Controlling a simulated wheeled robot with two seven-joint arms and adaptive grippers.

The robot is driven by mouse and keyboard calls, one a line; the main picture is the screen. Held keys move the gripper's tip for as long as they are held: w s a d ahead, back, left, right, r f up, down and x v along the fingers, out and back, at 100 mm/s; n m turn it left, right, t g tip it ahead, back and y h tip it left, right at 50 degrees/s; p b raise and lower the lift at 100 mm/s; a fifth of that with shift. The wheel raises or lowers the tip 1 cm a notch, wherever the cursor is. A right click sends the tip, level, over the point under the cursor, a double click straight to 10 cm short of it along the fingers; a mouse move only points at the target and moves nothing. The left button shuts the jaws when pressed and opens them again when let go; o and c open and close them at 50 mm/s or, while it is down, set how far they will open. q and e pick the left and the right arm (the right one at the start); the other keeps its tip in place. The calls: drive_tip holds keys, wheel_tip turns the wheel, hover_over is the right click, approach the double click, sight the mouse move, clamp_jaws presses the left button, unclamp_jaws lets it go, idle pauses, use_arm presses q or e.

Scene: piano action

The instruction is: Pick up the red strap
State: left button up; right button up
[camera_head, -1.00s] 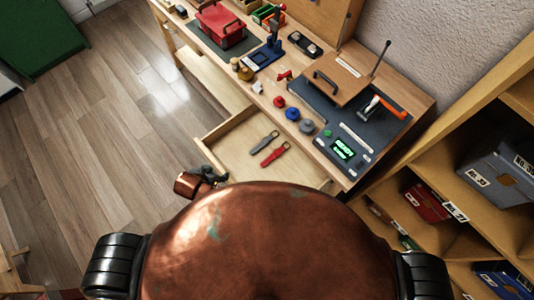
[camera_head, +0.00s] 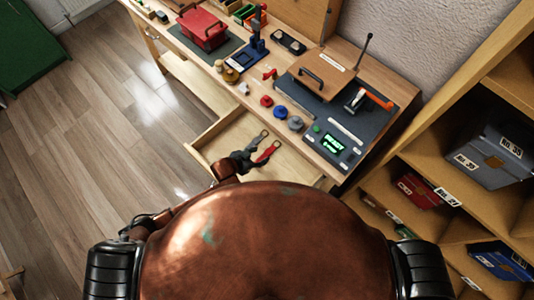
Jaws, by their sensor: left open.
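The red strap (camera_head: 267,152) lies in the open drawer (camera_head: 228,133), slanting up to the right, with a ring at its upper end. A dark grey strap (camera_head: 256,141) lies beside it on the left, also with a ring end. My left gripper (camera_head: 246,160) is open at the lower ends of the straps, over the drawer. It hides the lower part of the grey strap. I cannot tell whether it touches the red strap. My right gripper is not in view.
Above the drawer is a workbench with a red toolbox (camera_head: 203,26), small round coloured pots (camera_head: 280,112) and a device with a green-lit display (camera_head: 333,144). A shelf unit with boxes (camera_head: 488,150) stands at the right.

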sight(267, 153)
use_arm(q)
drive_tip(key=b+x, duration=0.1)
drive_tip(key=x, duration=0.5)
drive_tip(key=shift+w+f, duration=0.1)
drive_tip(key=shift+f, duration=0.25)
drive_tip(key=shift+c, duration=0.6)
drive_tip(key=c, duration=1.1)
